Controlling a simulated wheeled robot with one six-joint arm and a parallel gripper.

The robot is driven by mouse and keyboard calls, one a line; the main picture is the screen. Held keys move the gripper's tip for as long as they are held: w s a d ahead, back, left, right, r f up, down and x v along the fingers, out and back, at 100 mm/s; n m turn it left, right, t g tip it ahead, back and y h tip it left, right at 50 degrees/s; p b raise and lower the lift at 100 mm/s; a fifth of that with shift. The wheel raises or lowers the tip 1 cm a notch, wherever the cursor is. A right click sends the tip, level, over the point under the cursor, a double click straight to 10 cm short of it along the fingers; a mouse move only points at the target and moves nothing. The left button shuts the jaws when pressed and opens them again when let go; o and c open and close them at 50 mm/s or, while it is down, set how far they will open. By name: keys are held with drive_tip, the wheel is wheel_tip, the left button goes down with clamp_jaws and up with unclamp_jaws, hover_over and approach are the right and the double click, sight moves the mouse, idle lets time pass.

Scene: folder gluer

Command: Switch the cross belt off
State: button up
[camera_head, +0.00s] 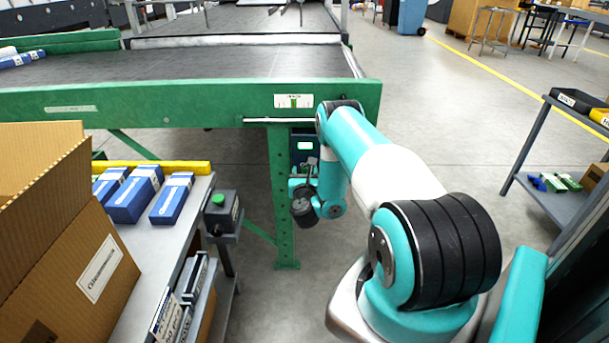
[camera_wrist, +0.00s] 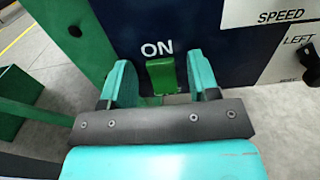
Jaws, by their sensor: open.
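In the wrist view the panel (camera_wrist: 205,42) fills the top, and a green rocker switch (camera_wrist: 161,76) sits below the white word ON. My gripper (camera_wrist: 160,82) is open, with one teal finger on each side of the switch. I cannot tell whether a finger touches it. In the head view my gripper is largely hidden at the panel.
The panel's SPEED and LEFT markings (camera_wrist: 283,28) are at the right. The green conveyor frame (camera_head: 180,104) runs above. A bench with blue cartons (camera_head: 135,195), a brown box (camera_head: 70,235) and a green button box (camera_head: 221,212) stands left. A shelf cart (camera_head: 550,190) is right; floor between is clear.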

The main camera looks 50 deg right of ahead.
drive_tip(key=c, duration=0.9)
drive_tip(key=shift+p, duration=0.7)
drive_tip(key=shift+a+h+p, duration=0.1)
drive_tip(key=shift+h+p, duration=0.3)
drive_tip(key=shift+h, duration=0.1)
drive_tip(key=shift+s+f+t+h+p, duration=0.1)
drive_tip(key=shift+f+t+h+p, duration=0.15)
drive_tip(key=shift+t, duration=0.25)
drive_tip(key=shift+s+f+t+h+p, duration=0.1)
drive_tip(key=shift+f+t+h+p, duration=0.1)
drive_tip(key=shift+t+h, duration=0.25)
drive_tip(key=o, duration=0.9)
drive_tip(key=shift+r, duration=0.1)
